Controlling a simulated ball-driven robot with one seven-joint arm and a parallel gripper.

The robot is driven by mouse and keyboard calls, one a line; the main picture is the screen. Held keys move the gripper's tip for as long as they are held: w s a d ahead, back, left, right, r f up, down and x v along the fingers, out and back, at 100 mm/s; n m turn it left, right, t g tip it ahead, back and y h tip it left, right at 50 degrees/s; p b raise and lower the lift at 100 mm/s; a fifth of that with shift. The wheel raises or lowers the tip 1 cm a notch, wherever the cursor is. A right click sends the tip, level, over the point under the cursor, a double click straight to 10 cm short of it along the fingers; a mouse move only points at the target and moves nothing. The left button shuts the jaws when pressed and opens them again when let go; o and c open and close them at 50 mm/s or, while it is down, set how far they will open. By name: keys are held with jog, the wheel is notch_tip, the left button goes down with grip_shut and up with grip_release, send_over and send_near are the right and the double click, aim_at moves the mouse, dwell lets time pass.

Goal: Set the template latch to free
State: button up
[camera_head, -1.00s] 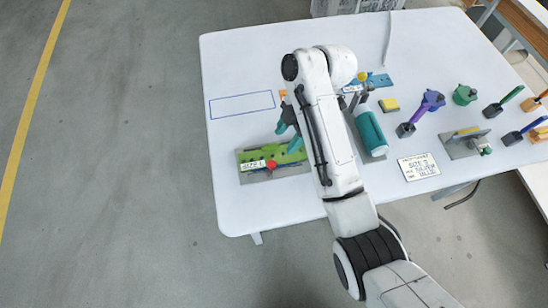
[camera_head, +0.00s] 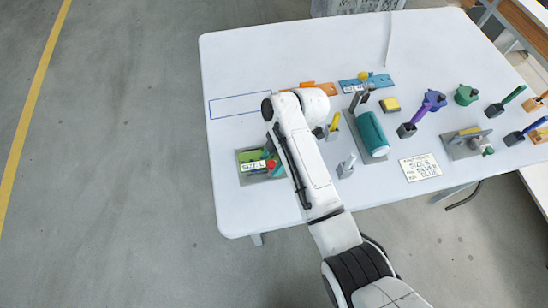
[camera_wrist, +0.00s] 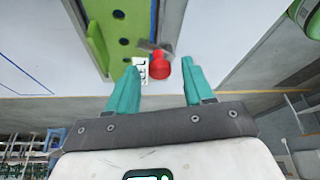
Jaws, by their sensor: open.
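The green template (camera_head: 248,156) lies on a grey base at the table's left front, with a "SIZE L" label (camera_head: 255,167). It also shows in the wrist view as a green strip with dark holes (camera_wrist: 97,35). A red knob (camera_wrist: 161,69) on a short dark lever (camera_wrist: 150,47), apparently the latch, sits at the template's end; the knob also shows in the head view (camera_head: 271,164). My gripper (camera_wrist: 161,77) is open, its teal fingertips on either side of the knob, with a gap visible on both sides. In the head view my arm hides most of the gripper.
A grey stand with a teal roller (camera_head: 372,134) and a small holder with a white tool (camera_head: 346,166) stand right of my arm.

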jog(key=shift+c, duration=0.5)
grip_shut()
jog(key=shift+r, duration=0.1)
jog(key=shift+s+d+m+t+p, duration=0.2)
jog(key=shift+m+t+p, duration=0.1)
jog(key=shift+m+p, duration=0.7)
jog(key=m, duration=0.1)
jog(key=m+t, duration=0.1)
jog(key=shift+s+d+m+y, duration=0.2)
jog(key=shift+m+y, duration=0.1)
jog(key=shift+m, duration=0.1)
jog(key=m, duration=0.1)
jog(key=m+t, duration=0.1)
jog(key=m, duration=0.1)
jog(key=shift+s+d+m, duration=0.15)
jog(key=shift+s+m, duration=0.1)
jog(key=shift+m, duration=0.05)
jog(key=shift+s+d+m+t, duration=0.15)
jog(key=shift+m+t, duration=0.3)
jog(key=shift+m, duration=0.45)
jog(key=shift+s+a+m+t, duration=0.15)
jog(key=shift+m+t, duration=0.3)
jog(key=shift+m, duration=0.45)
jog(key=shift+d, duration=0.1)
